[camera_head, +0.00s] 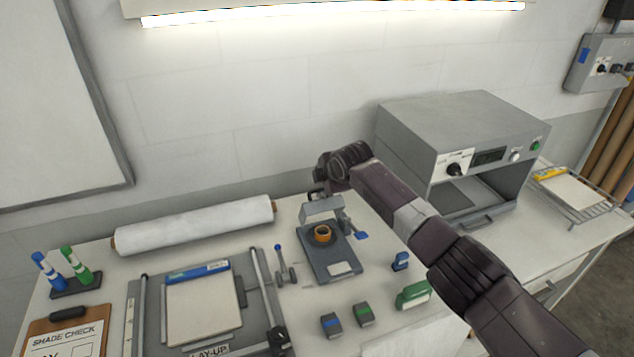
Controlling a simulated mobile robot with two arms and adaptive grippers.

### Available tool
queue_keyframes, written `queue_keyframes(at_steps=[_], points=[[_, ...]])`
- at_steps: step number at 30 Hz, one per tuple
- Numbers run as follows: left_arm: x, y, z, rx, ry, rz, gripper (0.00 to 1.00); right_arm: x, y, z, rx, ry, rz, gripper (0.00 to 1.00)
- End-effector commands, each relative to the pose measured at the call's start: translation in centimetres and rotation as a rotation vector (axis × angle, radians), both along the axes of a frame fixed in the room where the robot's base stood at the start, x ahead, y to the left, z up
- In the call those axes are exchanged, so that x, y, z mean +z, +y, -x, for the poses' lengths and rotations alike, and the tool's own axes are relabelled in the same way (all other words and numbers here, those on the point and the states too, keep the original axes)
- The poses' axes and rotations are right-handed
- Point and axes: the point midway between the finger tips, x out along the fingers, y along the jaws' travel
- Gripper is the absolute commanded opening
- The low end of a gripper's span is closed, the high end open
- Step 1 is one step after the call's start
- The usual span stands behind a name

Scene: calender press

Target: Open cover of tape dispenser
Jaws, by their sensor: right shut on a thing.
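The tape dispenser (316,266) is a flat grey base on the bench with an orange-brown tape roll (323,234) showing on it. Its light grey cover (320,211) stands raised at the back of the base, behind the roll. My right arm reaches in from the lower right, and its gripper (321,193) is at the top edge of the cover, shut on it. The fingertips are small and partly hidden by the wrist. A blue-tipped lever (360,235) sticks out at the dispenser's right side. My left gripper is not in view.
A grey oven-like machine (455,130) stands to the right behind my arm. A white film roll (195,227) lies at the back left. The lay-up board (255,335) is at front left. Small blue and green blocks (363,314) sit in front of the dispenser.

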Motion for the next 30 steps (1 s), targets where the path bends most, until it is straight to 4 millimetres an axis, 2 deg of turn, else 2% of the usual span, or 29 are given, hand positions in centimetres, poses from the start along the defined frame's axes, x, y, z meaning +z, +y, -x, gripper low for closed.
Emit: queue_keyframes(at_steps=[1, 3, 7, 15, 22, 30], points=[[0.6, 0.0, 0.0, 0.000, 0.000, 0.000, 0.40, 4.6, 0.2, -1.4, 0.003, -0.064, -0.017, 0.18], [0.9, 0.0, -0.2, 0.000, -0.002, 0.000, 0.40, 4.9, 0.2, -1.3, 0.003, -0.063, -0.019, 0.15], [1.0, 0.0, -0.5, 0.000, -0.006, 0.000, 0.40, 4.9, 0.2, -0.9, 0.004, -0.055, -0.016, 0.15], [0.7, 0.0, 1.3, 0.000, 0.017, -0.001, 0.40, 4.4, 0.3, -0.7, 0.005, -0.049, -0.015, 0.15], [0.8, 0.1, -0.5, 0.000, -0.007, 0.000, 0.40, 4.3, 0.4, -0.7, 0.006, -0.047, -0.015, 0.15], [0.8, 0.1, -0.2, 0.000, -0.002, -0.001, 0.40, 5.2, 0.1, 0.1, 0.007, -0.047, -0.015, 0.15]])
